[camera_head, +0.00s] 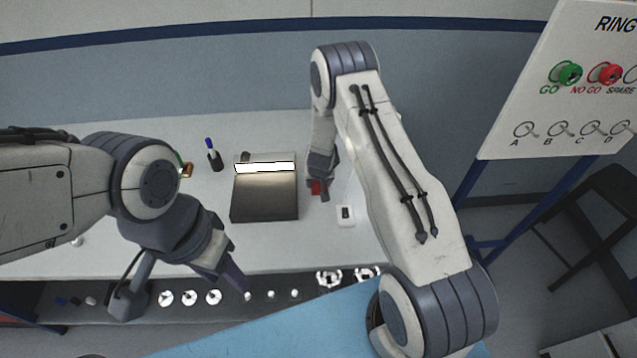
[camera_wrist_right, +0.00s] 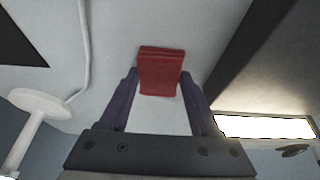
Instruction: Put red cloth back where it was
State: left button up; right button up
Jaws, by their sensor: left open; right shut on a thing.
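The red cloth (camera_wrist_right: 161,75) is a small folded red piece held between the fingertips of my right gripper (camera_wrist_right: 161,82) in the right wrist view. In the head view the red cloth (camera_head: 316,187) shows just under my right gripper (camera_head: 319,178), by the right side of the grey box. I cannot tell whether the cloth touches the table. My left gripper (camera_head: 233,280) is open over the front edge of the table, away from the cloth; its fingers are only partly seen.
A grey box (camera_head: 264,205) with a bright strip stands mid-table. A dark holder with a blue pen (camera_head: 214,160) is to its left. A row of small parts (camera_head: 213,297) lies along the front. A sign (camera_head: 560,90) stands at the right.

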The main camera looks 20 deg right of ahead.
jog(key=o, duration=1.3)
jog(key=shift+f, duration=0.1)
